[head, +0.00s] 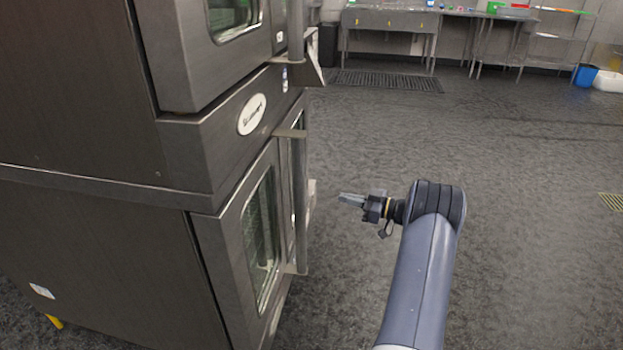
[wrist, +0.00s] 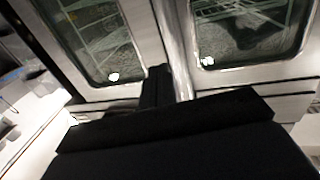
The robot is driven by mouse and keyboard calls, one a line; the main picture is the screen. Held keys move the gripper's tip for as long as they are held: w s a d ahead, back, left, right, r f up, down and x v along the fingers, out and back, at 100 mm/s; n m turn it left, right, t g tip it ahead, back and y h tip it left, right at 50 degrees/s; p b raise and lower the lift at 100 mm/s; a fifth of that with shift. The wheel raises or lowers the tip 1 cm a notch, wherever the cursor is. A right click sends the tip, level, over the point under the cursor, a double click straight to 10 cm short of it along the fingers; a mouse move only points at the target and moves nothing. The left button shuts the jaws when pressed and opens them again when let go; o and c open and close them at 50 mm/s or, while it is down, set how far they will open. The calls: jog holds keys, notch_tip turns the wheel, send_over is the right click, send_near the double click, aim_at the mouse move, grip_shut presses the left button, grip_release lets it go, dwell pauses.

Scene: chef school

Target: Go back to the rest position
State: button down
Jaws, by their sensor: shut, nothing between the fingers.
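My gripper (head: 350,199) is shut and empty in the head view. It points left toward the lower door of a large steel oven, to the right of the door handle (head: 300,205). A gap of floor shows between the fingertips and the handle. In the wrist view the dark gripper fingers (wrist: 157,88) stand upright in front of the oven doors. Two glass door windows (wrist: 92,38) show there, one on each side of a bright vertical bar. My arm reaches up from the bottom of the head view.
The stacked steel oven (head: 90,250) fills the left side. A floor grate (head: 388,81) lies near the back. Steel tables (head: 390,22) and a blue bin (head: 585,76) stand along the far wall. The floor to the right of my arm is clear.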

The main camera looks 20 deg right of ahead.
dwell(0.3)
jog(key=b+x, duration=0.1)
jog(key=x, duration=0.9)
jog(key=shift+w+a, duration=0.15)
jog(key=shift+a, duration=0.05)
